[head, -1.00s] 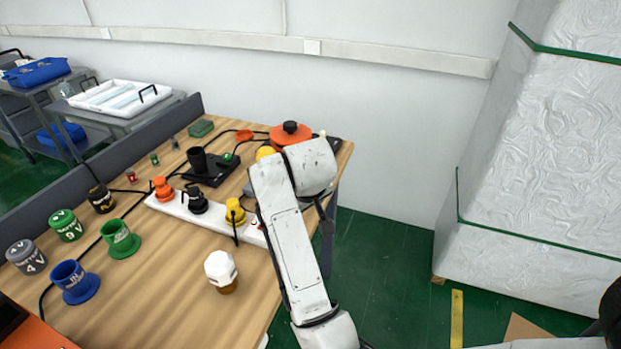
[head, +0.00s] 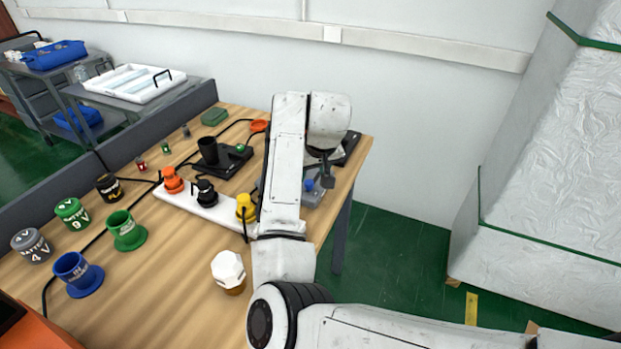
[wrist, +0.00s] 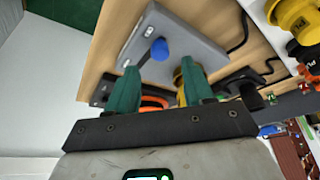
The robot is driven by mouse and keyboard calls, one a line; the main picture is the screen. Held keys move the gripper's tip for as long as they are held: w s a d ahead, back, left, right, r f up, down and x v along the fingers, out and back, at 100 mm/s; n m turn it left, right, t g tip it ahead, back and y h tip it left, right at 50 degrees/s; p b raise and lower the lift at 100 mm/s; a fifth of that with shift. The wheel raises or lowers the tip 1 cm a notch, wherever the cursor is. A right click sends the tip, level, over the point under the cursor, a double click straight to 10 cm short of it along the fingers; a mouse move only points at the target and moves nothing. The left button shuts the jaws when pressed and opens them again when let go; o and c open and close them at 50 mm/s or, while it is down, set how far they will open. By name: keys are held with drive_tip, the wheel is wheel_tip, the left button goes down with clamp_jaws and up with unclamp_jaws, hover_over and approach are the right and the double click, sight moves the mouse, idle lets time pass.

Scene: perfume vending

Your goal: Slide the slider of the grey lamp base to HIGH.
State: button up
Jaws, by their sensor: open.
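The grey lamp base (wrist: 184,52) lies on the wooden table and shows in the upper middle of the wrist view. A blue slider knob (wrist: 158,49) stands up from it. In the head view the lamp base (head: 312,197) is partly hidden behind my arm, with the blue knob (head: 309,185) just clear of it. My gripper (wrist: 160,82) has two green fingers spread apart with nothing between them. The knob appears beyond the fingertips, roughly between them, with no visible contact. The slider's markings are too small to read.
A white power strip (head: 205,208) with orange, black and yellow plugs lies left of my arm. A black base with a cup (head: 208,152) stands behind it. A white-topped jar (head: 228,270) stands nearer the front. The table's right edge is close to the lamp base.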

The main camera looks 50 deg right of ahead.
drive_tip(key=shift+x, duration=2.5)
drive_tip(key=shift+c, duration=0.5)
clamp_jaws()
